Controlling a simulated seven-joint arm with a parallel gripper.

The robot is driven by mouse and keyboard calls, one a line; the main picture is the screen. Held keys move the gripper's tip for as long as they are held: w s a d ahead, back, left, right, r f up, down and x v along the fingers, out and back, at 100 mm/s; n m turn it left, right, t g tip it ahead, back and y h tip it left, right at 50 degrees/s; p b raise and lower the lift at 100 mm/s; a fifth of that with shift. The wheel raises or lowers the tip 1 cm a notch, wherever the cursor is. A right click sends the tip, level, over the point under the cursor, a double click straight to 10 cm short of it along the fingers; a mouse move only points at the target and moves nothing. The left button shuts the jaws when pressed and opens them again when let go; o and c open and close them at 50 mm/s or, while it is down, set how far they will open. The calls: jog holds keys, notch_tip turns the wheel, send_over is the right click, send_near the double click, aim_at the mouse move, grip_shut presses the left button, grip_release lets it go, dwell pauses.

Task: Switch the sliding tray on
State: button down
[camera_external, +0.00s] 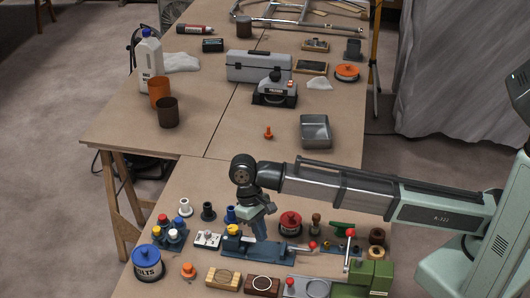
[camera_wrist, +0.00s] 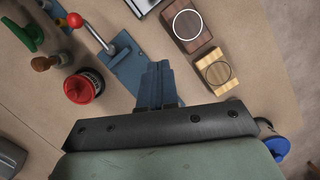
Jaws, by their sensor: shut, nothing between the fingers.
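A grey plate (camera_external: 313,289) with a red knob and a round mark sits at the front, beside a green block (camera_external: 378,277); it may be the sliding tray, but I cannot tell for sure. A grey edge that seems to be the same plate (camera_wrist: 143,4) shows at the top of the wrist view. My gripper (camera_external: 261,238) points down over a blue base (camera_external: 272,252) with a red-knobbed lever (camera_external: 304,249). In the wrist view my gripper (camera_wrist: 159,68) is shut and empty, above that base (camera_wrist: 131,68). Whether its fingertips touch the base is unclear.
A red spool (camera_external: 290,222), a dark wood block (camera_external: 262,286), a light wood block (camera_external: 223,279) and a blue tin (camera_external: 147,262) crowd round my gripper. An upright red-knobbed lever (camera_external: 349,243) stands to the right.

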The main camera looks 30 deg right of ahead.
jog(key=shift+s+a+r, duration=0.15)
jog(key=shift+s+r, duration=0.05)
jog(key=shift+s, duration=0.5)
jog(key=shift+f, duration=0.1)
jog(key=x, duration=0.9)
jog(key=shift+s+d+f, duration=0.2)
jog(key=shift+d+f, duration=0.05)
jog(key=shift+f, duration=0.05)
jog(key=shift+s+d+f, duration=0.1)
jog(key=shift+s+d, duration=0.05)
jog(key=shift+s, duration=0.35)
jog(key=shift+s+d+f, duration=0.15)
jog(key=shift+s+d, duration=0.05)
jog(key=shift+s, duration=0.3)
jog(key=shift+s+d+f, duration=0.15)
jog(key=shift+s+d, duration=0.05)
jog(key=shift+s, duration=0.65)
